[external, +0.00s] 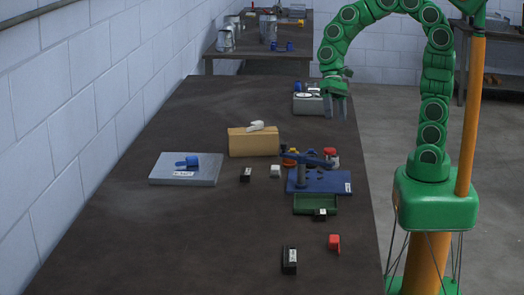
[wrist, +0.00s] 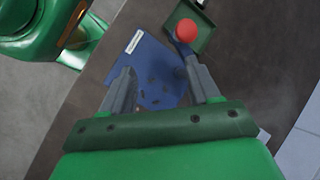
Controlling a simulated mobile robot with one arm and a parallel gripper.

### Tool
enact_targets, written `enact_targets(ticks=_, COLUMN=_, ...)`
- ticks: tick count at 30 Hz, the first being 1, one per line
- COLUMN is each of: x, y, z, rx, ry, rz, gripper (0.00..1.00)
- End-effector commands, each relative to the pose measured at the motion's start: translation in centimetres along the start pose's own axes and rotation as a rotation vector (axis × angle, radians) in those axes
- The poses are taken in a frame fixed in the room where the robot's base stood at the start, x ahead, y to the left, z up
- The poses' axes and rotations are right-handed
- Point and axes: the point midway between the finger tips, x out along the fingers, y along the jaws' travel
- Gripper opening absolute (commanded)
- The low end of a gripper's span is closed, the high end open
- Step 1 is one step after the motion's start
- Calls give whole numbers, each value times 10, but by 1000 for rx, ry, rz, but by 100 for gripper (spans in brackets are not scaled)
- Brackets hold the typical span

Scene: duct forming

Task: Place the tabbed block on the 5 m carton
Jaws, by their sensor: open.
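A tan carton-like box (external: 254,146) stands mid-table, with a small white piece (external: 256,126) lying on top; its label is not readable. I cannot tell for certain which piece is the tabbed block. A small red piece with a tab-like part (external: 334,242) lies on the front right of the table, and a blue one (external: 188,162) lies on a grey plate. My gripper (external: 336,106) is raised over the table's right side, open and empty. In the wrist view, my gripper (wrist: 162,86) has its fingers apart above the blue base plate.
A blue plate with a lever fixture (external: 318,181) and a green tray (external: 317,204) stand right of the box. The wrist view shows a red ball (wrist: 187,30). Black blocks (external: 289,261) lie in front. The grey plate (external: 206,177) is left. The table's front left is clear.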

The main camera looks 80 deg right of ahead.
Motion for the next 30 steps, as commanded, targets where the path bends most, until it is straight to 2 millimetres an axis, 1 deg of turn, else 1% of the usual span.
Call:
enact_targets(ticks=1, x=2, y=5, z=13, rx=-49, ry=14, rz=34, gripper=61)
enact_targets(ticks=6, x=10, y=31, z=48, rx=-206, ry=49, rz=156, gripper=61)
enact_targets(ticks=11, x=12, y=59, z=74, rx=-347, ry=82, rz=266, gripper=61)
enact_targets(ticks=15, x=12, y=86, z=92, rx=-464, ry=108, rz=364, gripper=61)
enact_targets(ticks=22, x=7, y=126, z=110, rx=-613, ry=146, rz=496, gripper=61)
enact_targets(ticks=27, x=5, y=140, z=115, rx=-665, ry=156, rz=541, gripper=61)
enact_targets(ticks=30, x=4, y=143, z=116, rx=-675, ry=157, rz=549, gripper=61)
